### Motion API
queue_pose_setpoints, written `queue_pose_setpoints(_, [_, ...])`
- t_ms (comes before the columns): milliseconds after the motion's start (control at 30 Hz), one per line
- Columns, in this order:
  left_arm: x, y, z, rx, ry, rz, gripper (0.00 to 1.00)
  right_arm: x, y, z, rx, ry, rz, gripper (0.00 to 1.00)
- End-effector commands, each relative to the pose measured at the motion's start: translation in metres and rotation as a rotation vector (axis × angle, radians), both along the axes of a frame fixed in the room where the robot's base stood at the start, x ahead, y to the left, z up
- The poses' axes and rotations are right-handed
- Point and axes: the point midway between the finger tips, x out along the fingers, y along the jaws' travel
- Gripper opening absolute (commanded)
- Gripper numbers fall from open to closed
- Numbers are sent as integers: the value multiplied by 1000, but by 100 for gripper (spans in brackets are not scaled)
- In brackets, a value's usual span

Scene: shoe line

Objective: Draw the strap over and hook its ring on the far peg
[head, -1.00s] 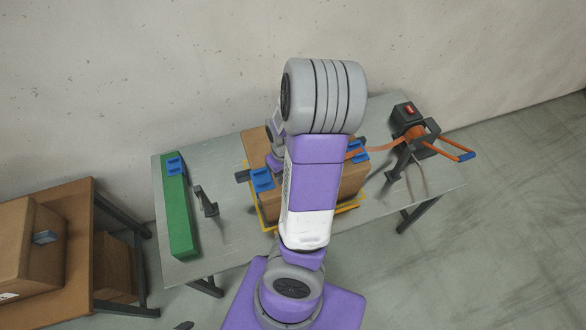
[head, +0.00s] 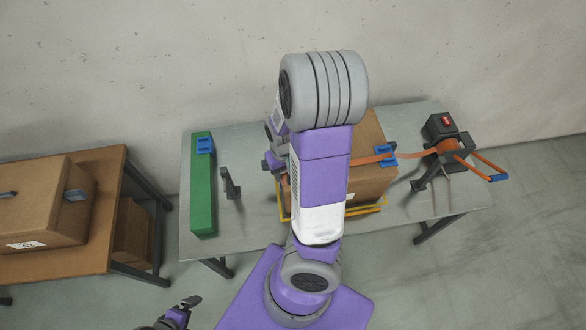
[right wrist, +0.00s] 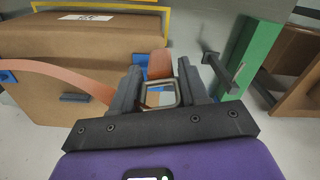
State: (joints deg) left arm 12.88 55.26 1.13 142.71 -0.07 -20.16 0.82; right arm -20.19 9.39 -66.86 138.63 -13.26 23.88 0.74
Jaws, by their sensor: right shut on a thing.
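The orange strap (head: 412,155) runs from the winch (head: 446,145) at the table's right across the carton (head: 370,180). My right gripper (head: 272,160) is at the carton's left side, partly hidden by my arm. In the right wrist view it is shut on the strap's metal ring (right wrist: 176,88), with a strap end (right wrist: 160,64) beyond it. The dark far peg (head: 231,186) stands left of the carton, apart from the ring; it also shows in the wrist view (right wrist: 219,74). My left gripper (head: 191,302) shows small at the bottom; its jaws are unclear.
A green bar (head: 202,195) with a blue clip lies along the table's left end. Blue edge pieces (head: 386,152) sit at the carton's edge. A yellow frame (head: 365,210) runs around its base. A side table (head: 105,165) with another carton stands at left.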

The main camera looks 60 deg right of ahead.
Motion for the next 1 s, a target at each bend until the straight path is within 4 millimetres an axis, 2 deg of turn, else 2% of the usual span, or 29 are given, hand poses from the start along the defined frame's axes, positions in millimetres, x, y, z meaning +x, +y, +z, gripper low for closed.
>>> queue_pose_setpoints(1000, [0,0,0,0,0,0,100,60,55,0,-1,0,4,12])
